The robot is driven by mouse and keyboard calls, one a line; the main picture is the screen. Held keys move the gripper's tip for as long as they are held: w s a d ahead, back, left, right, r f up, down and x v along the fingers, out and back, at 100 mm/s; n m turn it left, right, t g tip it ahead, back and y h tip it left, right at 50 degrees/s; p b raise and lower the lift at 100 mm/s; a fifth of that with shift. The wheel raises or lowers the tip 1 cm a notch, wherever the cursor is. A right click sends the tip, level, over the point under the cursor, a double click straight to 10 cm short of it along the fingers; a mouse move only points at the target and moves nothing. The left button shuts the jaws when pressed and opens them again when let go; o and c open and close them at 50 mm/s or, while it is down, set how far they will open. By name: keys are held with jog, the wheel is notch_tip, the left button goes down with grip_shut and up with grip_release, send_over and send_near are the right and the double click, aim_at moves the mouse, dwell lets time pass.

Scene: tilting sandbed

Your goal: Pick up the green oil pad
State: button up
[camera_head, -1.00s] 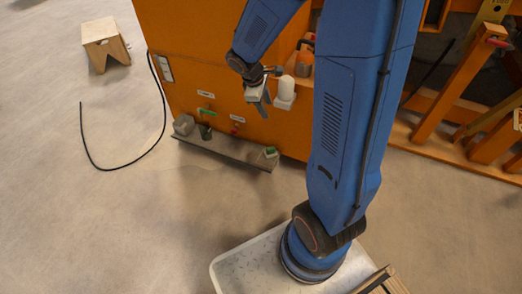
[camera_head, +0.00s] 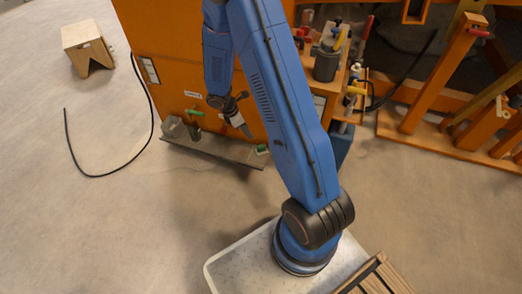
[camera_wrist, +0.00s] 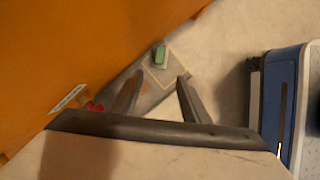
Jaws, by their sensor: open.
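The green oil pad (camera_wrist: 160,55) looks like a small green block on the grey ledge (camera_wrist: 152,92) low along the orange housing in the wrist view. In the head view a small green thing, likely the same pad (camera_head: 262,149), shows at the right end of the ledge (camera_head: 205,146). My gripper (camera_wrist: 160,76) is open and empty, its two dark fingers spread, with the pad ahead between and beyond the tips. In the head view my gripper (camera_head: 246,131) hangs just above and left of the pad, apart from it.
The orange housing (camera_head: 165,70) rises behind the ledge. A grey block (camera_head: 173,127) and a green-handled valve (camera_head: 194,113) are at the ledge's left. A red fitting (camera_wrist: 94,107) is left of my fingers. A black cable (camera_head: 90,175) lies on open floor at left.

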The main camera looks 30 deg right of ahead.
send_near(259, 147)
jog(key=x, duration=0.4)
jog(key=shift+d+f, duration=0.3)
jog(key=shift+d, duration=0.05)
jog(key=shift+x, duration=2.75)
jog(key=shift+w+a+f, duration=0.1)
jog(key=shift+w, duration=0.1)
jog(key=c, duration=0.7)
jog(key=shift+c, duration=0.2)
jog(key=shift+s+a+r, duration=0.1)
jog(key=shift+a+r, duration=0.05)
jog(key=shift+r, duration=0.2)
notch_tip(259, 147, up, 6)
jog(key=shift+r, duration=0.1)
jog(key=s+a, duration=1.2)
jog(key=a, duration=0.3)
jog(key=shift+a, duration=0.25)
